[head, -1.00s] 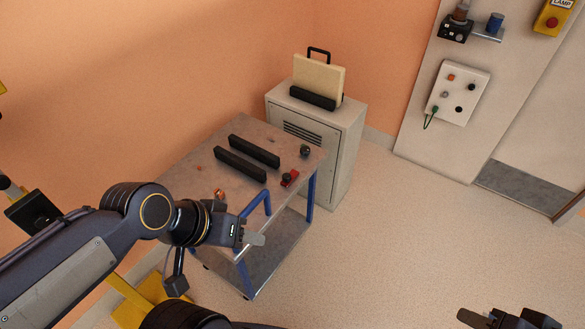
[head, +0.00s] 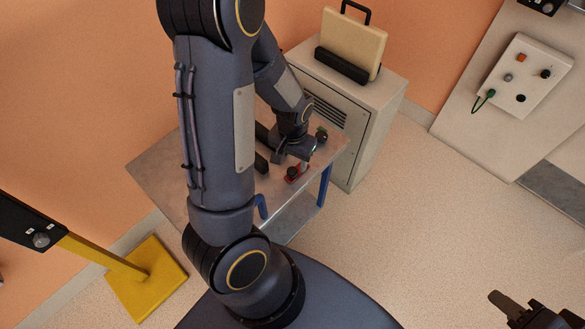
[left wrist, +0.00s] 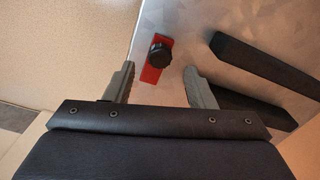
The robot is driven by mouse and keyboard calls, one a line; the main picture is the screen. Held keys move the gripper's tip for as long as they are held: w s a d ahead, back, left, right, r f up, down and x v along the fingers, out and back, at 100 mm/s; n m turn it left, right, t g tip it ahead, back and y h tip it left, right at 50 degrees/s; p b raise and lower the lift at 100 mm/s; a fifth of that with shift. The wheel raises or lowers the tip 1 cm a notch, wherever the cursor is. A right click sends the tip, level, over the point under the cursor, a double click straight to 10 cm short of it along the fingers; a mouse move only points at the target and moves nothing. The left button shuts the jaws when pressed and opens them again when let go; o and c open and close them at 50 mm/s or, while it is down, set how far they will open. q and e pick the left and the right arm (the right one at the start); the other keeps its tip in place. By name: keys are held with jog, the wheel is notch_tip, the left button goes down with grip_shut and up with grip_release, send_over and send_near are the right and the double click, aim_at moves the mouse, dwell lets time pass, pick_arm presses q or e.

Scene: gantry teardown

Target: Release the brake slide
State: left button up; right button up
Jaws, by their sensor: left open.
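The brake slide appears as a red plate with a black knob (head: 292,173) near the right edge of the metal cart top. In the left wrist view the black knob (left wrist: 160,53) stands on the red plate (left wrist: 151,75), ahead of the fingertips and roughly between their lines. My left gripper (head: 303,160) is open over the cart, close to the slide; its two apart fingers also show in the left wrist view (left wrist: 160,82). Nothing is between them. My right gripper (head: 512,306) is partly in view at the lower right, away from the cart; its jaw state is unclear.
A small dark round part (head: 321,134) sits near the cart's far corner. A grey cabinet (head: 362,105) stands behind, holding a beige panel (head: 351,42). Floor to the right is clear.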

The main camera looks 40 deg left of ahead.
aim_at(292, 170)
pick_arm(q)
jog(key=shift+f, duration=2.3)
jog(key=shift+c, duration=0.4)
grip_shut()
